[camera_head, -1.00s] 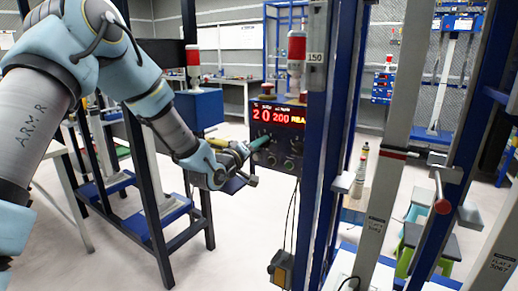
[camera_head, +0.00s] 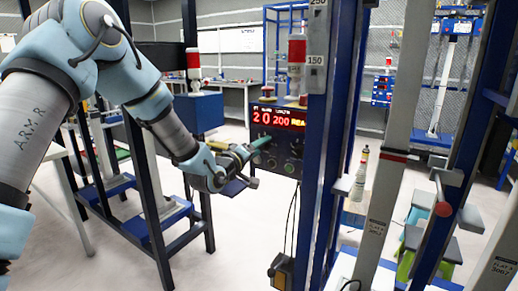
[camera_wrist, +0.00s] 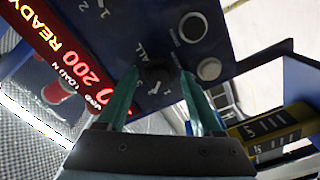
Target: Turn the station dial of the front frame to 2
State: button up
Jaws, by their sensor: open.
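The blue control panel (camera_head: 290,140) stands on the front frame (camera_head: 318,170) in the head view, with a lit red display (camera_head: 277,118) above its knobs. My gripper (camera_head: 264,142) is at the panel's lower left face. In the wrist view, my gripper (camera_wrist: 160,74) is open, with one teal finger on each side of a black dial (camera_wrist: 157,77). Marks 1, 2 and ALL surround this dial. A gap to the fingers seems to show; contact cannot be told. The dial's pointer is too dark to read surely.
A red button (camera_wrist: 56,90) is left of the gripper. A red-white lamp (camera_head: 296,52) stands above the panel. Blue posts rise close on its right.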

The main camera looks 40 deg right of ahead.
jog(key=b+v, duration=0.3)
jog(key=v, duration=0.7)
jog(key=shift+a, duration=0.4)
jog(key=w+a+f+t+y, duration=0.1)
jog(key=w+a+f+y, duration=0.25)
jog(key=a, duration=0.55)
jog(key=w+a+f+t+y, duration=0.1)
jog(key=w+a+f+y, duration=0.1)
jog(key=w+a+y, duration=0.5)
jog(key=w+a+f+y, duration=0.2)
jog(key=a+f, duration=0.1)
jog(key=a, duration=0.9)
jog(key=s+a+n+g+y, duration=0.1)
jog(key=s+a+g+y, duration=0.1)
jog(key=s+a, duration=0.4)
jog(key=s+a+n+g+y, duration=0.1)
jog(key=s+a, duration=0.4)
jog(key=a, duration=0.9)
jog(key=shift+s+a+n+g+y, duration=0.25)
jog(key=shift+s+n+g+y, duration=0.15)
jog(key=shift+g+y, duration=0.5)
jog(key=shift+s+a, duration=0.15)
jog(key=shift+s, duration=0.1)
